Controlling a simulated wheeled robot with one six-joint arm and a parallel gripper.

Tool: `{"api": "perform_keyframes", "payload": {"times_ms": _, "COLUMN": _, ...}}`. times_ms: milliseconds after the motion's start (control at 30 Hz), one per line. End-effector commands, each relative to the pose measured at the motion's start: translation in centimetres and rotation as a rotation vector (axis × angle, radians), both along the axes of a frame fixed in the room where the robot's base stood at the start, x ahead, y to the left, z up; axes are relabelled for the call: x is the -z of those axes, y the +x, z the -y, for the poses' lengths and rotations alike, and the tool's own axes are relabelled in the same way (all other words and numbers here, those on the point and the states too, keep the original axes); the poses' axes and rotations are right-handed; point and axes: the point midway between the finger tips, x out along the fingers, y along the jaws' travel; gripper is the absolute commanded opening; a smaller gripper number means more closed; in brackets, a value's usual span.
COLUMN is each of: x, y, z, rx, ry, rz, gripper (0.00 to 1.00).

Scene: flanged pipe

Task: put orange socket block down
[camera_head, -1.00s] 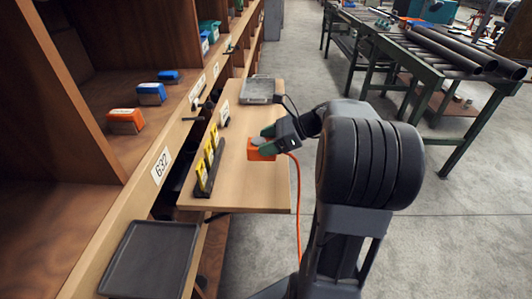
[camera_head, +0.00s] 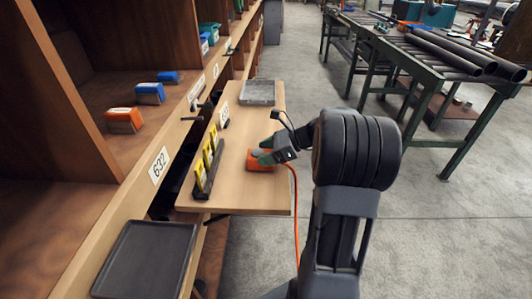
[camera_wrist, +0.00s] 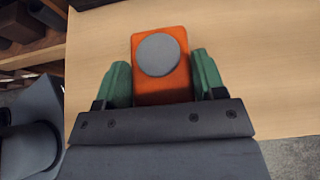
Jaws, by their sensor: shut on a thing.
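The orange socket block (camera_head: 260,160) is at the wooden pull-out shelf (camera_head: 235,192), near its right edge. A grey round disc shows on its top, and an orange cord trails from it over the shelf edge. My gripper (camera_head: 268,158) reaches it from the right, its green fingers on either side. In the wrist view the orange block (camera_wrist: 175,92) lies between the green fingers of my gripper (camera_wrist: 163,85). The block looks low on or just above the wood; whether its underside touches is hidden.
A black rack with yellow tags (camera_head: 207,167) stands left of the block. A grey tray (camera_head: 257,92) lies at the shelf's far end. A dark tray (camera_head: 146,260) is at the front left. The wood around the block is clear.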

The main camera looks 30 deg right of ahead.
Motion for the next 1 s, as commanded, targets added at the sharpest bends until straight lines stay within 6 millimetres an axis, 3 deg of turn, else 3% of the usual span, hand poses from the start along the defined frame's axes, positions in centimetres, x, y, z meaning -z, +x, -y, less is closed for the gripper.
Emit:
{"api": "perform_keyframes", "payload": {"times_ms": 167, "x": 0.4, "y": 0.0, "z": 0.0, "rx": 0.000, "ry": 0.001, "rz": 0.000, "gripper": 0.31}}
{"api": "perform_keyframes", "payload": {"times_ms": 200, "x": 0.4, "y": 0.0, "z": 0.0, "rx": 0.000, "ry": 0.000, "rz": -0.001, "gripper": 0.67}}
{"api": "perform_keyframes", "payload": {"times_ms": 433, "x": 0.3, "y": 0.0, "z": 0.0, "rx": 0.000, "ry": 0.000, "rz": -0.001, "gripper": 0.89}}
{"api": "perform_keyframes", "payload": {"times_ms": 767, "x": -0.2, "y": 0.0, "z": 0.0, "rx": 0.000, "ry": -0.001, "rz": 0.002, "gripper": 0.89}}
{"api": "perform_keyframes", "payload": {"times_ms": 1000, "x": -2.1, "y": -1.7, "z": 3.1, "rx": 0.006, "ry": -0.001, "rz": 0.002, "gripper": 0.89}}
